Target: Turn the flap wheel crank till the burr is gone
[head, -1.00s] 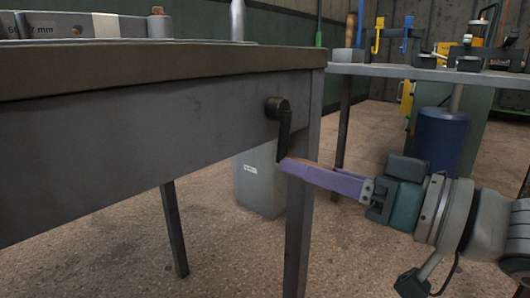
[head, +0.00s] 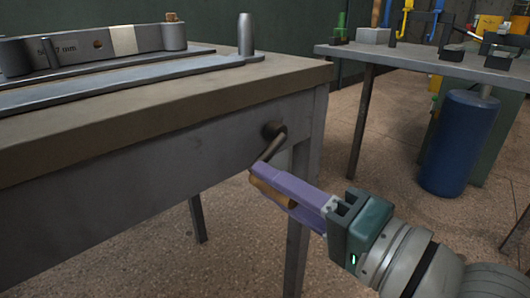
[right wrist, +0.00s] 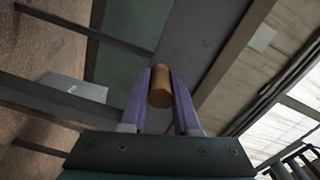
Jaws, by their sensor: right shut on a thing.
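The crank (head: 267,150) sits on the front apron of the near table, close to its right corner. Its dark arm slants down and to the left from the hub. Its wooden handle (head: 268,192) is between the purple fingers of my right gripper (head: 262,183), which is shut on it. In the right wrist view the handle (right wrist: 160,88) shows between the two fingers (right wrist: 160,95). I cannot make out a flap wheel or a burr. My left gripper is not in view.
On the near table top (head: 200,100) lie a long grey metal bar (head: 75,50) with a pale band and a flat strip (head: 130,85) with an upright post (head: 245,35). A second table (head: 420,60) with tools and a blue cylinder (head: 455,140) stand at the right.

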